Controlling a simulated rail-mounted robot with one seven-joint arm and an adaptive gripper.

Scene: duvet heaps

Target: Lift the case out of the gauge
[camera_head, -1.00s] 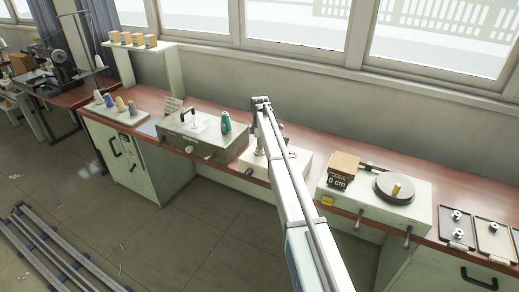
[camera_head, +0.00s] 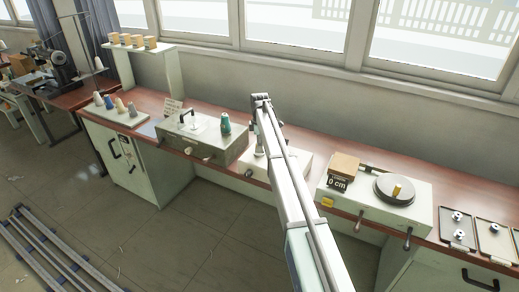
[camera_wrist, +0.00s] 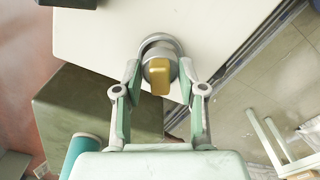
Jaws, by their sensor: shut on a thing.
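My gripper (camera_wrist: 160,80) reaches down over a cream box (camera_wrist: 220,22), which I take as the gauge. Its two fingers close from left and right on a round grey metal piece with a gold tab, apparently the case (camera_wrist: 160,76). The case sits at a grey ring (camera_wrist: 160,40) on the box; I cannot tell whether it is still seated in it or slightly above. In the head view the cream box (camera_head: 292,166) stands in the middle of the bench, and my arm hides most of the gripper and the case.
A grey-green box with a handle (camera_head: 205,148) and a teal spool (camera_head: 226,124) stands close on the left. A cream unit with a dark disc (camera_head: 394,188) and a "0 cm" display (camera_head: 338,183) stands on the right. Trays (camera_head: 457,240) lie farther right.

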